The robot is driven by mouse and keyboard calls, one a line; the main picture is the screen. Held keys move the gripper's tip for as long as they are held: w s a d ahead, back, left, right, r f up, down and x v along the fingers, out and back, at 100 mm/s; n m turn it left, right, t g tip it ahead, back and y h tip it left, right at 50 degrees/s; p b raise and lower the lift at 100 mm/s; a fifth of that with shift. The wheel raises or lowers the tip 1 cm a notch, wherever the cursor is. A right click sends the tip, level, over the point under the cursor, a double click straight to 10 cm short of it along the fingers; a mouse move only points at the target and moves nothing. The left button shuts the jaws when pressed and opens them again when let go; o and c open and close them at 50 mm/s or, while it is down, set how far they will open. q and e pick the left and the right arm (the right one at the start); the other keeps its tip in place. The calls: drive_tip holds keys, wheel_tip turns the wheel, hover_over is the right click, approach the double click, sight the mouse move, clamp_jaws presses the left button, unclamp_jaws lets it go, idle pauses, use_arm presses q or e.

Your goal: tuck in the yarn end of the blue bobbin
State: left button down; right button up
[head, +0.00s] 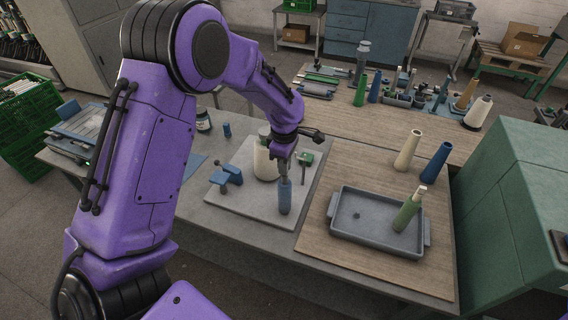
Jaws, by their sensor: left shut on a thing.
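The blue bobbin (285,198) is a slim blue cylinder, upright over the front part of a light grey plate (248,206) on the table. My left gripper (283,176) points down at its top end and is shut on it. I cannot tell whether the bobbin's foot touches the plate. Its yarn end is too small to make out. My right gripper is out of view.
On the plate are a cream yarn package (263,163), partly behind my arm, and a blue bracket (226,178). To the right, a grey tray (346,232) holds a green cone (407,214). Beige (407,151) and blue (435,163) cones stand behind it. A green cabinet (515,215) bounds the right.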

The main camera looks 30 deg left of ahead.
use_arm(q)
drive_tip(key=c, duration=0.6)
unclamp_jaws()
drive_tip(key=shift+c, duration=0.2)
drive_tip(key=shift+r, duration=3.5)
